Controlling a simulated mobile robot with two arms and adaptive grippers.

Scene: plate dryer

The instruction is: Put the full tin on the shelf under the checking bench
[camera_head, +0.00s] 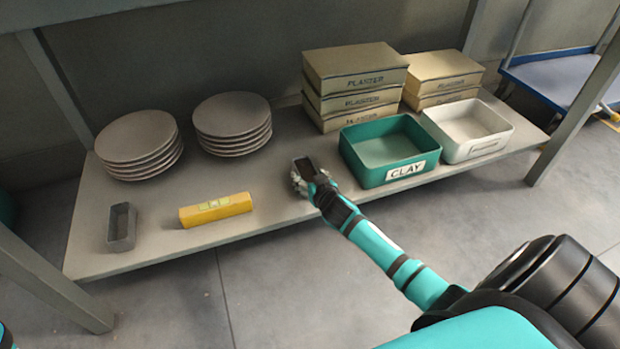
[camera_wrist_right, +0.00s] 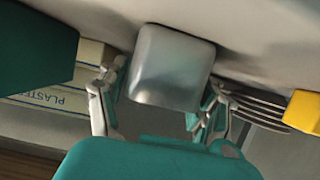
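A small grey metal tin (camera_head: 303,165) is at the front edge of the low shelf (camera_head: 262,212), between the yellow level and the green box. In the right wrist view the tin (camera_wrist_right: 170,65) is between the two fingers of my right gripper (camera_wrist_right: 165,92). My right gripper (camera_head: 309,181) appears shut on it. I cannot tell whether the tin rests on the shelf or is slightly above it, and its contents are too small to make out. A similar grey tin (camera_head: 121,228) stands at the shelf's left end. My left gripper is out of view.
A yellow level (camera_head: 215,210) lies left of my right gripper. Plate stacks (camera_head: 138,145) (camera_head: 233,122) stand behind. A green CLAY box (camera_head: 388,152), a white box (camera_head: 467,128) and plaster packs (camera_head: 352,84) fill the right. Bench legs (camera_head: 577,120) flank the shelf.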

